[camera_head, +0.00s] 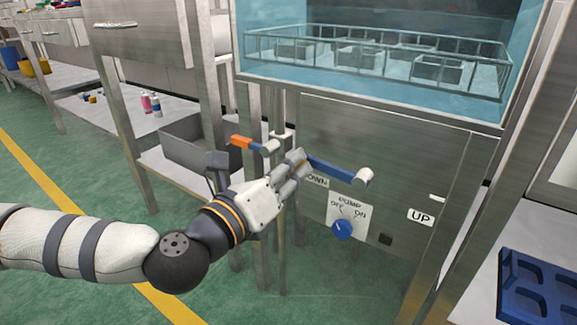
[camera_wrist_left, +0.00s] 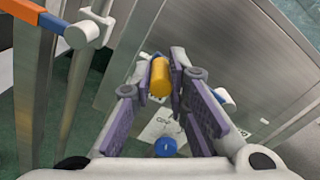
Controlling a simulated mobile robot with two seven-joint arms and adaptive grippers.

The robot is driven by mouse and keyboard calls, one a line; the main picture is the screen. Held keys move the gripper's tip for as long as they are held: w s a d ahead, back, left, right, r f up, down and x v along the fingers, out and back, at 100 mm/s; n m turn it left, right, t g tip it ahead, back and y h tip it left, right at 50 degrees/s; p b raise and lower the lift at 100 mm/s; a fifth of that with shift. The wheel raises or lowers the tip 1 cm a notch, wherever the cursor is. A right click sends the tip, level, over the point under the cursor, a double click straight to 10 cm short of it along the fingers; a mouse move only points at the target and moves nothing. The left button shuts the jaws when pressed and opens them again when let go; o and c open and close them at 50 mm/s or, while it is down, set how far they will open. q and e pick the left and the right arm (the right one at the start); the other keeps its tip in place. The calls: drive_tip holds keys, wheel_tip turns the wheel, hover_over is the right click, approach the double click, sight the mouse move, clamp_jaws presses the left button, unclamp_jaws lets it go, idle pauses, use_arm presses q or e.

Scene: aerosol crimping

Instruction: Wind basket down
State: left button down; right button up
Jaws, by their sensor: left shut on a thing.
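The wire basket (camera_head: 300,38) sits in the blue-walled tank at the upper right of the head view, with several small boxes in it. Below the tank, a crank with a blue arm (camera_head: 332,170) and a pale round hub (camera_head: 362,176) is on the steel front panel, between the DOWN label (camera_head: 317,181) and the UP label (camera_head: 420,217). My left gripper (camera_head: 296,164) is shut at the crank's left end. In the left wrist view its pads are around a yellow-orange handle (camera_wrist_left: 160,77). My right gripper is out of view.
An orange-and-blue lever (camera_head: 241,142) is just left of my left gripper. A blue pump knob (camera_head: 342,230) is below the crank. A steel bin (camera_head: 188,150) stands at left, and a blue tray (camera_head: 535,290) at lower right.

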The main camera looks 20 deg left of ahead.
use_arm(q)
drive_tip(key=shift+a+f, duration=0.15)
drive_tip(key=shift+f, duration=0.55)
drive_tip(key=c, duration=1.6)
unclamp_jaws()
drive_tip(key=shift+o, duration=0.2)
drive_tip(key=shift+r, duration=0.1)
drive_tip(key=v, duration=0.7)
drive_tip(key=shift+s, duration=0.2)
